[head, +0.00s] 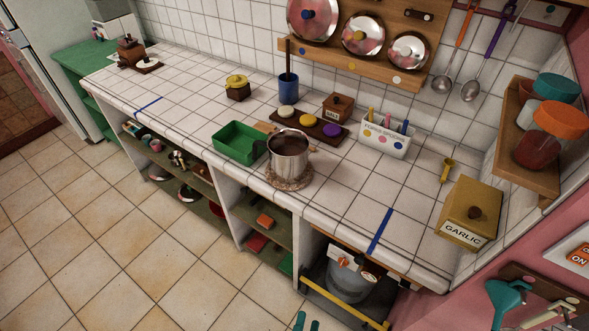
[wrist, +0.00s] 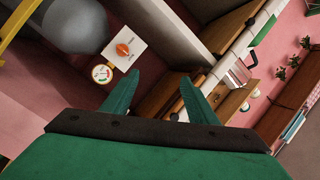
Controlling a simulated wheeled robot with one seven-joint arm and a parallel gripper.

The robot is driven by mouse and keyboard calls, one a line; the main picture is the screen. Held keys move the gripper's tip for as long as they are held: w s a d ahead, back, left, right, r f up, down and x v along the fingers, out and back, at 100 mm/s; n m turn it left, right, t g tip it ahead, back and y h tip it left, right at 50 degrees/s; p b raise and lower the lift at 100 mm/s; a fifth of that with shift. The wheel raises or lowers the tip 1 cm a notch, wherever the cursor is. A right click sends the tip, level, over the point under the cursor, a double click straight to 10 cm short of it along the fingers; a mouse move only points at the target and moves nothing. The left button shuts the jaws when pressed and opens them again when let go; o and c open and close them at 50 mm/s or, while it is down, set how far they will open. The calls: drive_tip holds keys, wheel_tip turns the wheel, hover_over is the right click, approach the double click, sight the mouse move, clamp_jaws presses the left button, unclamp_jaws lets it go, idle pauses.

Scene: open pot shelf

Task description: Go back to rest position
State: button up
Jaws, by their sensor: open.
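My gripper (head: 307,323) shows only as two teal fingertips at the bottom edge of the head view, low in front of the counter and apart from it. In the wrist view my gripper (wrist: 161,76) is open, with nothing between its two teal fingers. Beyond the fingers in the wrist view are a white panel with an orange knob (wrist: 123,50) and a round gauge (wrist: 102,73). A steel pot (head: 288,158) with brown contents stands on a round mat on the tiled counter. The rest of my arm is hidden in the head view.
The tiled counter (head: 340,185) runs above open shelves. A grey tank (head: 350,283) stands in the lower right bay behind a yellow bar (head: 343,300). A teal funnel (head: 505,298) hangs on the pink wall at right. The tiled floor (head: 130,240) at left is clear.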

drive_tip(key=s+a+r+n+y, duration=0.1)
drive_tip(key=s+r+n, duration=0.3)
drive_tip(key=r, duration=0.3)
drive_tip(key=s+a+r+n+g+y, duration=0.1)
drive_tip(key=s+r+n, duration=0.3)
drive_tip(key=r, duration=0.3)
drive_tip(key=s+a+r+n+y, duration=0.1)
drive_tip(key=s+r+n+y, duration=0.1)
drive_tip(key=s+r+n, duration=0.3)
wheel_tip(320, 180, up, 2)
drive_tip(key=shift+a+r+n+g, duration=0.25)
drive_tip(key=shift+a+n+g, duration=0.05)
drive_tip(key=shift+a+n, duration=0.1)
drive_tip(key=shift+w, duration=0.1)
idle(0.4)
